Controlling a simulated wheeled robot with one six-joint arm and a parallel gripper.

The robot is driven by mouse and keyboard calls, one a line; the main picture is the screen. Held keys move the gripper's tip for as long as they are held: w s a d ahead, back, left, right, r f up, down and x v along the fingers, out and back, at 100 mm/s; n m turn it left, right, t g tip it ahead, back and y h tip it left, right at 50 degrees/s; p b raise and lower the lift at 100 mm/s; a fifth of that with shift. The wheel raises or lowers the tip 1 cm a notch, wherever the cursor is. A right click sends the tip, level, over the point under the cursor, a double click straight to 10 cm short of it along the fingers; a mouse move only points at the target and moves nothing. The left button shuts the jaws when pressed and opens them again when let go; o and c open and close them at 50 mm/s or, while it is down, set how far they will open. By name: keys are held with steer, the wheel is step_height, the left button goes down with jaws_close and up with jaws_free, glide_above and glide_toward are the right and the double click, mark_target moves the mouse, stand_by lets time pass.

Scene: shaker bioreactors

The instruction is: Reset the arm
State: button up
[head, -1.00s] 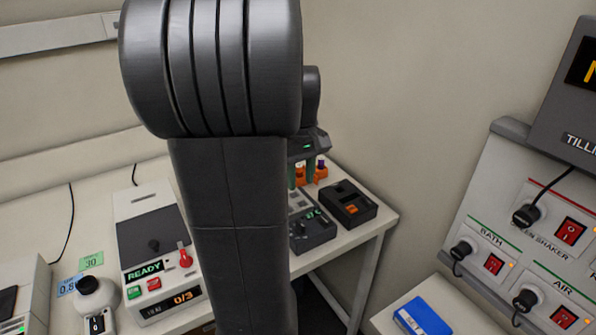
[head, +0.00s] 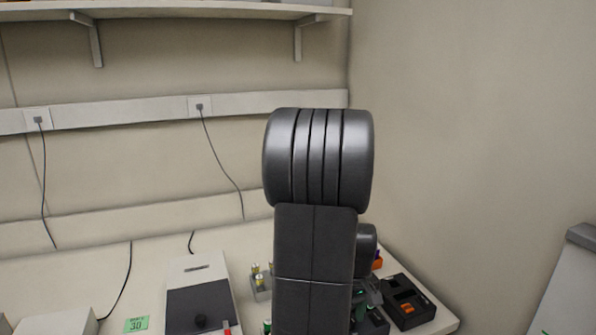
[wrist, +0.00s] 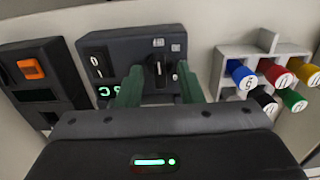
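My gripper (wrist: 159,85) shows in the wrist view as two green fingers standing apart, with nothing held between them. Beyond the fingers is a dark control box (wrist: 118,50) with a black knob, a switch and green digits. The knob appears in the gap between the fingers; I cannot tell how far off it is. In the head view my arm rises in the middle, over the right part of the bench (head: 240,240). It hides most of the gripper and part of the control box (head: 372,322).
A black box with an orange button (head: 405,300) stands near the bench's right edge. A rack with several coloured caps (wrist: 268,48) is at right in the wrist view. A grey-and-white device (head: 200,295) and small rack (head: 260,286) stand left of my arm. A shelf (head: 180,10) hangs above.

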steer(key=shift+f, duration=0.1)
stand_by(0.3)
step_height(320, 180, up, 14)
step_height(320, 180, down, 14)
steer(key=shift+r, duration=0.1)
steer(key=shift+m, duration=0.3)
steer(key=m+p, duration=0.1)
steer(key=m, duration=0.3)
steer(key=m+p, duration=0.1)
steer(key=m, duration=0.3)
steer(key=shift+m, duration=0.4)
step_height(320, 180, up, 12)
steer(key=b, duration=0.1)
